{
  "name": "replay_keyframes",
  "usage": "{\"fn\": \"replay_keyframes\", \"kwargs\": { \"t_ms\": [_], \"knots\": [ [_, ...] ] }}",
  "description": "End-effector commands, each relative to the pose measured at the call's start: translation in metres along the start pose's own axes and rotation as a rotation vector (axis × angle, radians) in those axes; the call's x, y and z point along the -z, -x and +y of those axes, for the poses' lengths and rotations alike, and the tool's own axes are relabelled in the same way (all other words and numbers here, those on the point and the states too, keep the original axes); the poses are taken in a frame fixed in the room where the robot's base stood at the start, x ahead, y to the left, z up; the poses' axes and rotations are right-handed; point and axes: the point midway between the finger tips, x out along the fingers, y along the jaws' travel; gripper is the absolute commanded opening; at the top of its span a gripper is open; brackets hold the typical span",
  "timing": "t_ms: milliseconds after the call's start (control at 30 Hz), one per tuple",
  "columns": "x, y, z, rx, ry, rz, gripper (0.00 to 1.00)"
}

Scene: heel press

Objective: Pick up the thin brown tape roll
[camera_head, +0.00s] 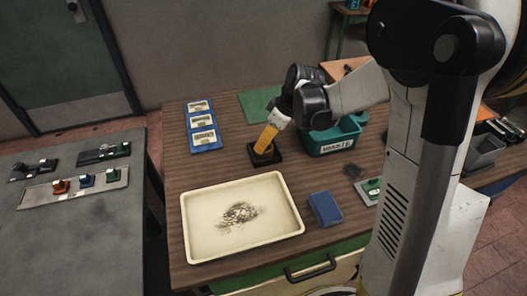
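My gripper (265,142) points down at the middle of the wooden table, with a yellow finger part showing. Its tip is over a small dark square block or tray (278,159). A small brownish round shape (263,153) shows at the fingertip, over the dark square. It may be the thin brown tape roll, but it is too small and too covered to be sure. I cannot tell whether the fingers touch it or how far apart they are.
A cream tray (290,205) with grey shavings lies in front. A blue block (325,208) is right of it. A teal bin marked WASTE (330,141) stands close right of my gripper. A blue card holder (202,127) lies left, a green mat (258,103) behind.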

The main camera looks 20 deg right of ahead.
Motion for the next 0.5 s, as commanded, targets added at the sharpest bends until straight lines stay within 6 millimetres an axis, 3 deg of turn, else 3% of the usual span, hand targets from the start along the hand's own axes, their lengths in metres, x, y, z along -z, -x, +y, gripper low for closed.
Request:
{"fn": "replay_keyframes", "kwargs": {
  "t_ms": [267,500],
  "knots": [
    [-0.004,-0.043,0.002,0.000,0.001,0.000,0.65],
    [-0.003,-0.045,0.002,0.000,0.000,0.000,0.65]
  ]
}}
